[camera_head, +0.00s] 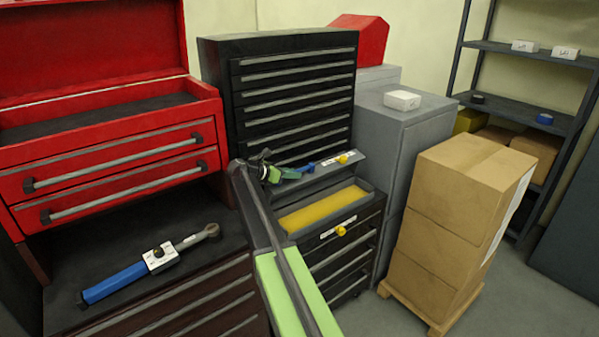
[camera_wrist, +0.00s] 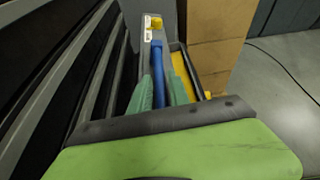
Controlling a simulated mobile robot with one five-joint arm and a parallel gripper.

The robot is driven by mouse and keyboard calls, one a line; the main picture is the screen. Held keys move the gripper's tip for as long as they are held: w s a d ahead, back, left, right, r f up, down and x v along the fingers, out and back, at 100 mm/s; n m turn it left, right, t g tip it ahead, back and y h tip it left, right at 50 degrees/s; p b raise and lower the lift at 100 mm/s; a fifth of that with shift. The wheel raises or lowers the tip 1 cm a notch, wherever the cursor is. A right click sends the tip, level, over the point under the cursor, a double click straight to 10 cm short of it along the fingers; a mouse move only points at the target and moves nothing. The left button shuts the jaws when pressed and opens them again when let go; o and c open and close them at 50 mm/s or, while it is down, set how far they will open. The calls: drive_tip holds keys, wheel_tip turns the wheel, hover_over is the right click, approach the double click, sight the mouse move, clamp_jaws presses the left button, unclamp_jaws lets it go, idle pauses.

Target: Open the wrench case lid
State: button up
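The wrench case (camera_head: 376,201) stands on the black cabinet, with a dark rim and a yellow lining showing inside. Its grey lid (camera_head: 335,166) is raised at the back, tilted above the tray; its label and yellow latch show, also in the wrist view (camera_wrist: 148,35). A blue bar-like handle (camera_head: 304,168) runs along the lid. My gripper (camera_head: 275,172) is at the lid's left end. In the wrist view its green fingers (camera_wrist: 158,90) lie on both sides of the blue handle (camera_wrist: 157,65) and appear closed on it. The handle's near end is hidden.
A blue-handled wrench (camera_head: 150,265) lies on the dark bench at left, below the red tool chest (camera_head: 110,150). A tall black drawer cabinet (camera_head: 290,90) stands behind the case. Stacked cardboard boxes (camera_head: 455,225) stand on a pallet at right. Open floor lies beyond.

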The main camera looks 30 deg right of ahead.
drive_tip(key=shift+d+r, duration=0.1)
wheel_tip(320, 180, up, 5)
drive_tip(key=p, duration=0.5)
drive_tip(key=shift+w, duration=0.1)
drive_tip(key=s+d+r+p, duration=0.5)
drive_tip(key=s+d+p, duration=0.1)
drive_tip(key=s, duration=0.3)
drive_tip(key=shift+s+d+r, duration=0.2)
drive_tip(key=shift+s+r, duration=0.15)
drive_tip(key=shift+s, duration=0.05)
